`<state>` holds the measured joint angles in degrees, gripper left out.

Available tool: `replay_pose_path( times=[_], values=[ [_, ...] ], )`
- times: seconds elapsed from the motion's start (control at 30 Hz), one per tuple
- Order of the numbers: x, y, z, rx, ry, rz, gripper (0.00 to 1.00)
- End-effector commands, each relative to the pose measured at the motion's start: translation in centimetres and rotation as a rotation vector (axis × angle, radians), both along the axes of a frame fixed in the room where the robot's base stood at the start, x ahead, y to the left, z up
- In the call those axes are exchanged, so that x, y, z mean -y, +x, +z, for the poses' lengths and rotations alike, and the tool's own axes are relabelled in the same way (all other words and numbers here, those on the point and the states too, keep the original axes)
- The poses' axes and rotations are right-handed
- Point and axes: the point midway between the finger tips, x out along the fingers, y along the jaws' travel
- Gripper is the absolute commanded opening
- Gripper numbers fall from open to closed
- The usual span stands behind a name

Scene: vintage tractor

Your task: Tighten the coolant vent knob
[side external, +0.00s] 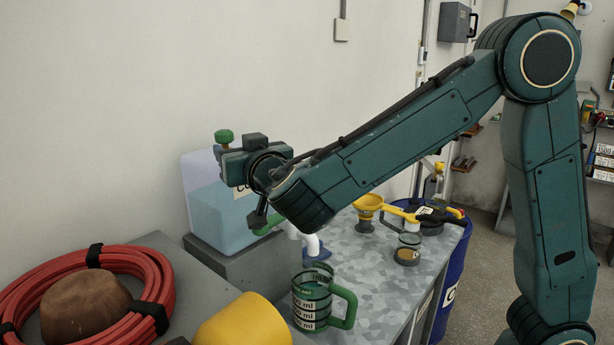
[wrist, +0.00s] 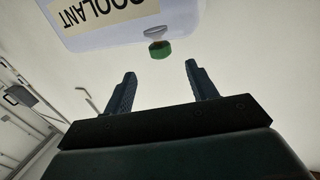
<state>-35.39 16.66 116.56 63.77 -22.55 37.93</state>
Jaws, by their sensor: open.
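The coolant tank (side external: 215,205) is a translucent container with blue liquid, against the wall behind my gripper. Its green vent knob (side external: 224,136) stands on top, just above my gripper in the side view. In the wrist view the tank (wrist: 185,22) is upside down with its COOLANT label, and the green knob (wrist: 160,49) lies ahead of the gap between my fingers. My gripper (wrist: 160,69) is open and empty, with the knob apart from both fingertips. In the side view its fingers are mostly hidden by the gripper body.
A measuring jug (side external: 312,303) with a green handle, a yellow funnel (side external: 367,205) and a small glass jar (side external: 408,250) stand on the bench (side external: 360,268). A red hose coil (side external: 150,275) lies front left beside a yellow object (side external: 243,322). A blue drum (side external: 456,262) stands at right.

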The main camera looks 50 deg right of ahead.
Motion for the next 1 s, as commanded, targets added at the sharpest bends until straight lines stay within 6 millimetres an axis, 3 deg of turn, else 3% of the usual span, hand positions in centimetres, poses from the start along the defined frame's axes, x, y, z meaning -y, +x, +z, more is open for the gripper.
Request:
replay_pose_path(
  times=[0.5, 1.0],
  values=[
    [2.6, 6.7, 0.0, 0.001, 0.000, -0.002, 0.57],
    [3.0, 8.0, 0.0, 0.001, -0.001, 0.000, 0.57]
  ],
)
